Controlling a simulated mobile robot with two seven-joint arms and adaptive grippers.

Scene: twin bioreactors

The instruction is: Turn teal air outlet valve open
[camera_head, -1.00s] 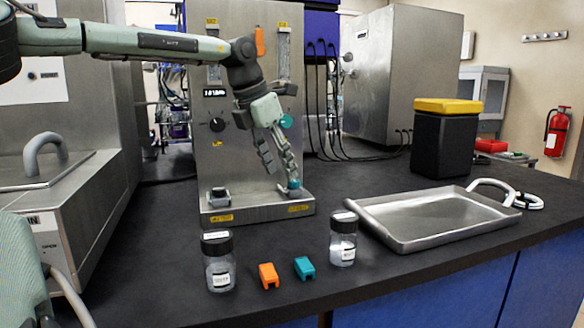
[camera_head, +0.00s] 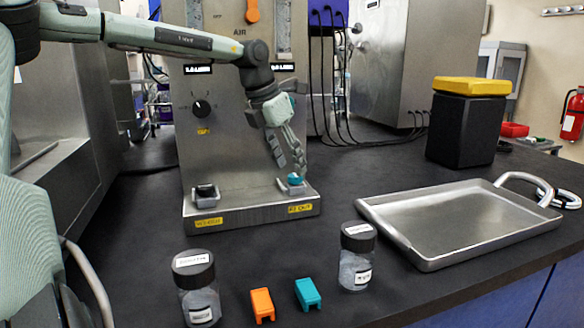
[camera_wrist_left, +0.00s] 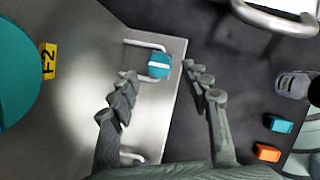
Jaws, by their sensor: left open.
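The teal air outlet valve (camera_head: 295,180) is a small teal knob in a metal bracket at the right of the panel's base ledge. In the left wrist view the teal knob (camera_wrist_left: 159,65) shows a white stripe across its face. My left gripper (camera_head: 292,164) is open and empty, fingers pointing down just above the valve in the head view. In the wrist view the fingers of my left gripper (camera_wrist_left: 160,75) lie on either side of the knob. I cannot tell whether they touch it. My right gripper is not in view.
A dark-capped valve (camera_head: 205,194) sits at the ledge's left. Two jars (camera_head: 357,258) (camera_head: 197,290), an orange clip (camera_head: 261,305) and a teal clip (camera_head: 308,294) stand in front. A metal tray (camera_head: 450,215) lies at right. The steel panel (camera_head: 222,150) rises behind.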

